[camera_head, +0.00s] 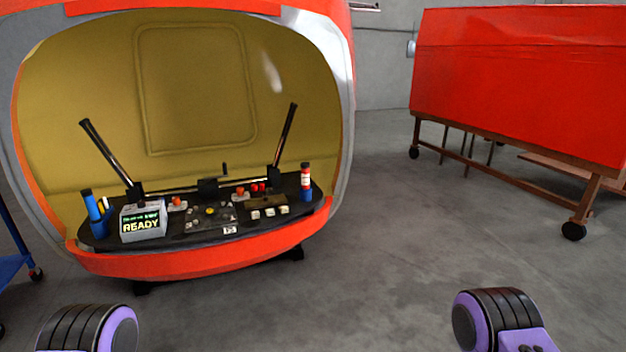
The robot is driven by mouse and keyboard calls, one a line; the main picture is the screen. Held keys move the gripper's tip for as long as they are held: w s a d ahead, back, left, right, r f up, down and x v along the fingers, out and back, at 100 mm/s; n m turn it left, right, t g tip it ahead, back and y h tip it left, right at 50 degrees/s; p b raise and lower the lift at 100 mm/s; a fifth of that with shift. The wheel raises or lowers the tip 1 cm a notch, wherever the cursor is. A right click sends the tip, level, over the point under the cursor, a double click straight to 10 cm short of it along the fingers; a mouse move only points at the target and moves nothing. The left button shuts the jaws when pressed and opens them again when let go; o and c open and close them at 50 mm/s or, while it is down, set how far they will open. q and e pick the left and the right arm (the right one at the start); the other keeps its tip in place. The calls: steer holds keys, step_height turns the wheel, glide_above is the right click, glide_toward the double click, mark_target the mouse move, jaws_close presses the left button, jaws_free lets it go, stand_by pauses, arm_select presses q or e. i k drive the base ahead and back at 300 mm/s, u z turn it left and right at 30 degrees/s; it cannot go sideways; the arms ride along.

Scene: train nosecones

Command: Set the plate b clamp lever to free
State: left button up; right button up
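A black console (160,240) sits in the opening of a large orange and grey nosecone (190,265). Two long dark levers rise from it, a left lever (107,152) tilted up to the left and a right lever (285,135) tilted up to the right. A small crank-like handle (224,170) stands at the back middle. Orange knobs (177,203) (240,192) sit on the console. I cannot tell which part is the plate b clamp lever; no label is readable. Neither gripper is in view; only my arm parts show at the bottom corners.
A small display (143,222) reads READY. A blue bottle (93,213) stands at the console's left end and a red, white and blue can (306,182) at its right. A red covered cart (520,85) stands at right. The grey floor (375,235) between is clear.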

mark_target(261, 186)
steer(key=z, duration=0.45)
steer(key=i, duration=2)
steer(key=u, duration=0.65)
